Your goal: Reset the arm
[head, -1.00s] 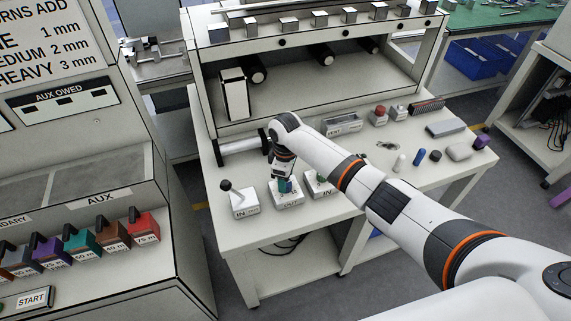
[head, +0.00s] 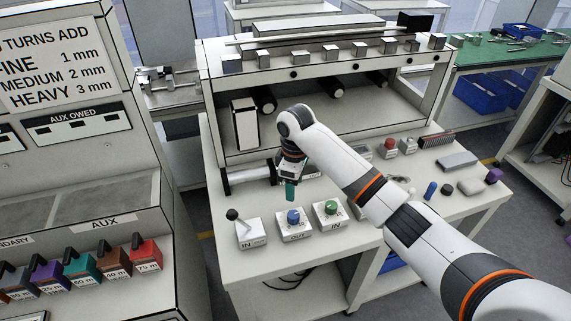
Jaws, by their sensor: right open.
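My right arm comes in from the lower right and reaches over the workbench. My right gripper (head: 290,190) points down with teal fingertips, above and behind the OUT box. It is open, and I see nothing held in it. The OUT box (head: 296,235) has a blue knob (head: 293,216), apart from the fingertips. To its right is an IN box (head: 333,223) with a green knob (head: 331,207). To its left is another IN box (head: 251,240) with a black-knobbed lever (head: 232,214). My left gripper is not in view.
The bench (head: 280,275) has a shelf with metal blocks above. Small items, including a red knob (head: 390,144), a blue cylinder (head: 430,190) and a grey block (head: 457,160), lie to the right of my arm. A cabinet (head: 60,190) with coloured cartridges stands left.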

